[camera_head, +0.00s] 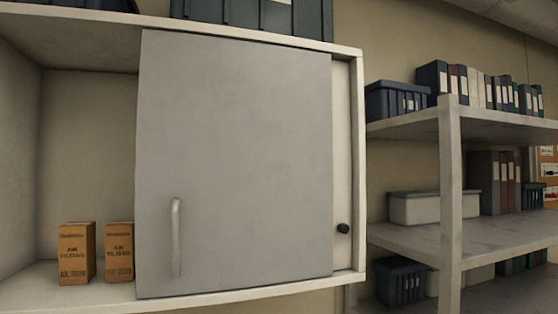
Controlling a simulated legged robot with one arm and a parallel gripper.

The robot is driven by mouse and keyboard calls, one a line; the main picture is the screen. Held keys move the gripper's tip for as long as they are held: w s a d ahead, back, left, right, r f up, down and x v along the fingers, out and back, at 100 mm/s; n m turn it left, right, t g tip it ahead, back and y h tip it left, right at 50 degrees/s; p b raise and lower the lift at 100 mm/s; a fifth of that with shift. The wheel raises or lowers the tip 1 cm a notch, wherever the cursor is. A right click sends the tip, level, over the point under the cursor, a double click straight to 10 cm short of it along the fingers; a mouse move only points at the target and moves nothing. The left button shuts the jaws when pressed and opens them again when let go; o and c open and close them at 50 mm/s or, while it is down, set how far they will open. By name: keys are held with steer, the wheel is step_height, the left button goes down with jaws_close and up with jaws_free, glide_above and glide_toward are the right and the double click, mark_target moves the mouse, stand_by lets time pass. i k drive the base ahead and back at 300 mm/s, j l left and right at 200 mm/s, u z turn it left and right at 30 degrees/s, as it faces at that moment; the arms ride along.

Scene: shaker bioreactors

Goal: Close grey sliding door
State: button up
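The grey sliding door (240,150) is a large flat panel on a white wall cabinet (357,170). It covers the middle and right of the cabinet front. A pale vertical bar handle (176,238) is near the door's lower left edge. The left part of the cabinet is open and its inside shows. To the right of the door is a narrow pale strip (341,150) with a small black knob (343,228). My gripper is not in view.
Two brown boxes (76,253) (119,251) stand on the cabinet floor left of the door; the right one is close to the door's edge. Dark crates (250,14) sit on top of the cabinet. A shelf rack (450,190) with binders and boxes stands at the right.

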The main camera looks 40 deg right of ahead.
mark_target(234, 169)
steer(key=z, duration=0.7)
steer(key=k+l, duration=0.05)
